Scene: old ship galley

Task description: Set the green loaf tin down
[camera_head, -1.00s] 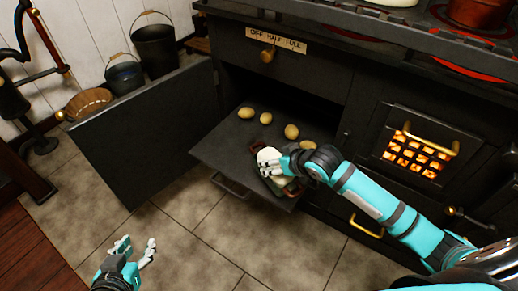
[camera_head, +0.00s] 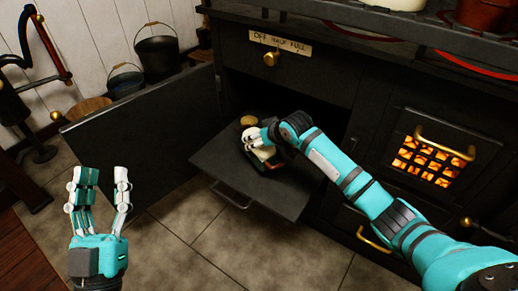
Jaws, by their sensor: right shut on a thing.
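My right gripper (camera_head: 254,142) is over the pull-out oven shelf (camera_head: 285,197), low and close to its surface. It is shut on the green loaf tin (camera_head: 272,165), which is mostly hidden behind the fingers and forearm. Only a small part of the tin shows, with reddish edges and something pale at its top. I cannot tell whether its base touches the shelf. My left gripper (camera_head: 103,188) is open and empty, raised at the left in front of the open oven door, with its fingers pointing up.
A round bun (camera_head: 247,121) lies on the shelf behind my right gripper. The dark oven door (camera_head: 150,130) stands open at the left. A glowing firebox grate (camera_head: 430,157) is at the right. Buckets (camera_head: 157,52) stand by the wall. The shelf's front part is bare.

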